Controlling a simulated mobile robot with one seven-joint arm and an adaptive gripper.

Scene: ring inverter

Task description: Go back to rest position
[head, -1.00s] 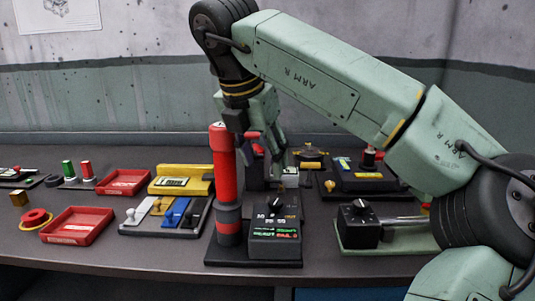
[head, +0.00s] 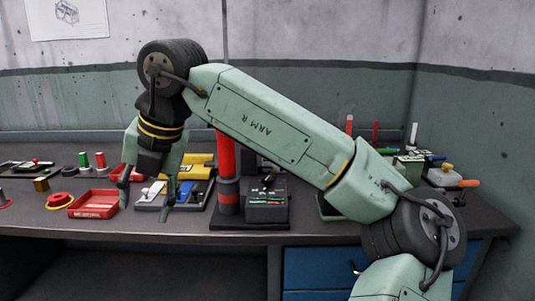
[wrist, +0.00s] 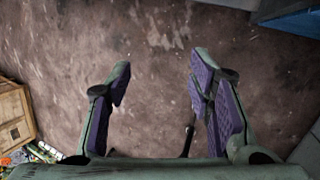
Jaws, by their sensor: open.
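My gripper (head: 146,205) is open and empty, its fingers pointing down. In the head view it hangs at the left, overlapping the red tray and the lever board in the picture. The wrist view shows both purple-padded fingers (wrist: 160,75) wide apart, with only bare brown floor (wrist: 150,35) between them. My pale green arm crosses the head view from lower right to upper left and hides part of the bench.
The dark bench (head: 40,220) carries a red tray (head: 92,212), a lever board (head: 200,203), a red column (head: 226,160) and a black device (head: 267,208). Blue drawers (head: 320,268) are below. A wooden crate (wrist: 14,112) stands at the left in the wrist view.

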